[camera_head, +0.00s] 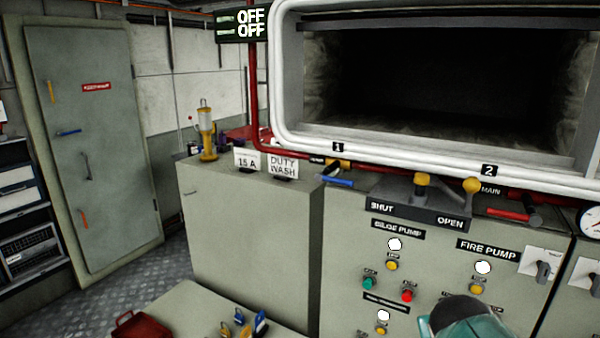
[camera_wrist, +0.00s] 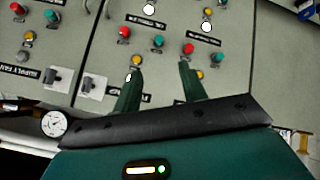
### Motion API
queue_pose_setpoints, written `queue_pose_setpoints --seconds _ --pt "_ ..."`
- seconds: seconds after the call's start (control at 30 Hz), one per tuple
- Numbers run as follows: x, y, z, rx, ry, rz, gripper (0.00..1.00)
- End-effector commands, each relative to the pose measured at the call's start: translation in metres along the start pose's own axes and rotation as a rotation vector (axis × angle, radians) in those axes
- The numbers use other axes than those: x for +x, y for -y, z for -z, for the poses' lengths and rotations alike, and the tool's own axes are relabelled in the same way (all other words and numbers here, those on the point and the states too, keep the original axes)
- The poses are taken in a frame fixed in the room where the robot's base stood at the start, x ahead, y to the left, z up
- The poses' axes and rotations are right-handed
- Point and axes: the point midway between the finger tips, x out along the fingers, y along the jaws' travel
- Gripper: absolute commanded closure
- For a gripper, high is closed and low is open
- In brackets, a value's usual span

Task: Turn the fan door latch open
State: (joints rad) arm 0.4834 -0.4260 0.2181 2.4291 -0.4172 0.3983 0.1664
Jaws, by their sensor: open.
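A dark plate marked SHUT and OPEN (camera_head: 418,214) sits on top of the control panel in the head view. A lever with yellow knobs (camera_head: 471,186) lies on it, its round knob near the OPEN end. I cannot tell whether this lever is the fan door latch; no fan door label is readable. My gripper (camera_wrist: 160,69) is open and empty in the wrist view. Its two dark green fingers point at the panel of buttons, apart from the lever. A teal part of my arm shows at the bottom of the head view.
The control panel (camera_head: 344,265) carries several buttons and switches. A red handle (camera_head: 506,214) and a blue handle (camera_head: 338,182) stick out beside the plate. A white-framed opening is above. A grey door (camera_head: 88,140) with several coloured handles stands far left.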

Motion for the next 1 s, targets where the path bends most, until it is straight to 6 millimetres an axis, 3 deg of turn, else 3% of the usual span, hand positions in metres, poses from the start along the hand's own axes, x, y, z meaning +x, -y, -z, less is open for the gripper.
queue_pose_setpoints --seconds 0.03,0.2,0.43,0.5,0.83,1.0 --pt "-0.017 0.013 -0.004 0.008 0.009 0.030 0.58" --pt "-0.068 0.052 -0.033 0.034 0.088 0.175 0.58" --pt "-0.118 0.092 -0.067 0.023 0.178 0.382 0.58" --pt "-0.124 0.097 -0.071 0.020 0.191 0.412 0.62" --pt "-0.124 0.098 -0.072 0.021 0.196 0.417 0.62" --pt "-0.100 0.076 -0.052 0.076 0.150 0.327 0.62"
